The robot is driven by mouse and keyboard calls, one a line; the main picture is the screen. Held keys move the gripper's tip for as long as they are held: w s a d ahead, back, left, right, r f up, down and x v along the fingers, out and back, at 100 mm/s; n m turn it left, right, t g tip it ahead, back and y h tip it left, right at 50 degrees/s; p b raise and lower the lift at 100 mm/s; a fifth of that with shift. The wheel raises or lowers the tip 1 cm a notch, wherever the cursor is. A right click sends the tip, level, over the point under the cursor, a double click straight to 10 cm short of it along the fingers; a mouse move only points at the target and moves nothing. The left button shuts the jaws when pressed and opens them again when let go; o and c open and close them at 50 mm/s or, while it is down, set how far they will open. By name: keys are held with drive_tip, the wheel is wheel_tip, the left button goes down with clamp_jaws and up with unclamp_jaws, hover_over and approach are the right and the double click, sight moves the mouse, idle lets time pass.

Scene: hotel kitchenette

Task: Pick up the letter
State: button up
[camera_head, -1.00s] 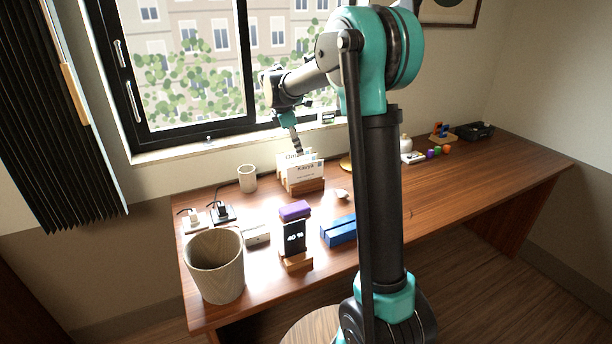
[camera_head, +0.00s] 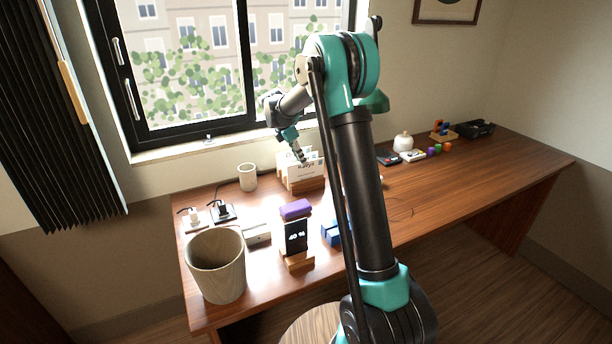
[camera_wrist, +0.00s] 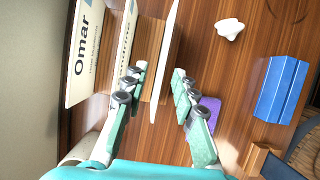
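Several white letters stand upright in a wooden letter holder (camera_head: 308,186) near the window. The front letter (camera_head: 302,171) faces the room, its name partly covered by my gripper (camera_head: 299,153). In the wrist view, this front letter (camera_wrist: 167,62) shows nearly edge-on between the two fingers of my gripper (camera_wrist: 159,77). The fingers are open, with a visible gap between the letter and the right finger. The left finger lies between the front letter and the one behind it; whether it touches either is unclear. A letter marked "Omar" (camera_wrist: 88,45) stands farthest left in the wrist view.
A beige cup (camera_head: 247,177) stands left of the holder. A purple block (camera_head: 295,209), a phone on a stand (camera_head: 296,235), a blue block (camera_head: 331,232) and a wooden bin (camera_head: 217,266) are nearer the front. The desk's right middle (camera_head: 455,190) is clear.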

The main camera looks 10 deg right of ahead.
sight(306, 168)
drive_tip(key=shift+x, duration=3.1)
drive_tip(key=shift+s+d, duration=0.1)
drive_tip(key=shift+d, duration=0.05)
clamp_jaws()
